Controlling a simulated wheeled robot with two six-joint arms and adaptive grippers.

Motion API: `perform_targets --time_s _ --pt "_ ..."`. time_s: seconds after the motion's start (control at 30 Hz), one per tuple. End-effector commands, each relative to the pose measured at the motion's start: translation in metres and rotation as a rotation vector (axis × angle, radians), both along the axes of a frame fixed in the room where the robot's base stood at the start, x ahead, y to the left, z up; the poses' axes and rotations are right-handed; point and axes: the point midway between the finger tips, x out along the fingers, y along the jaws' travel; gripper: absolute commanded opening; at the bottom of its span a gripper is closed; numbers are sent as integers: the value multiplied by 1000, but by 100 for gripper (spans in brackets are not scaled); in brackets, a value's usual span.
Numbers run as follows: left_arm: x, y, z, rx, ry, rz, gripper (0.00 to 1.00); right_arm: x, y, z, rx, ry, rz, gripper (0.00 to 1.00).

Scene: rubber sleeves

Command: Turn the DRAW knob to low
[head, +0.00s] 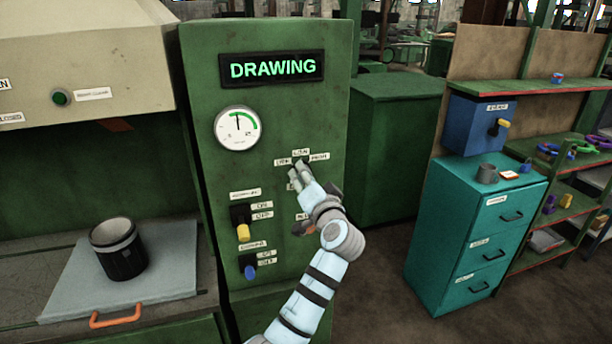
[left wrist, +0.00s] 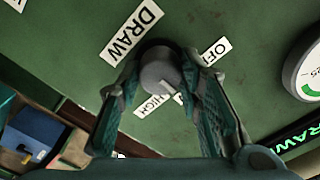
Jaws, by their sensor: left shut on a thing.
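The DRAW knob (left wrist: 160,68) is a round dark grey knob on the green control panel (head: 295,90). My left gripper (head: 298,172) reaches it from below right in the head view and hides most of it there. In the left wrist view the two fingers of my left gripper (left wrist: 158,82) are shut on the knob, one on each side. I cannot tell which label the knob points to. My right gripper is not in view.
The lit display (head: 272,67) reads DRAWING. A round gauge (head: 238,128) has its needle near the top. A yellow switch (head: 243,231) and a blue switch (head: 250,271) sit lower on the panel. A dark pot (head: 120,262) stands at left; a teal drawer cabinet (head: 440,240) stands at right.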

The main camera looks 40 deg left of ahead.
Motion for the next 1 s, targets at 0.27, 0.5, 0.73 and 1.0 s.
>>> perform_targets --time_s 0.27,0.5,0.73,1.0 --pt "0 0 -1 3 4 0 5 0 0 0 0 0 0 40" --pt "0 0 -1 2 3 0 53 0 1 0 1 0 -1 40" --pt "0 0 0 2 2 0 53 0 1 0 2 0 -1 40" --pt "-19 -30 -2 -3 1 -4 53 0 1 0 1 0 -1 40"
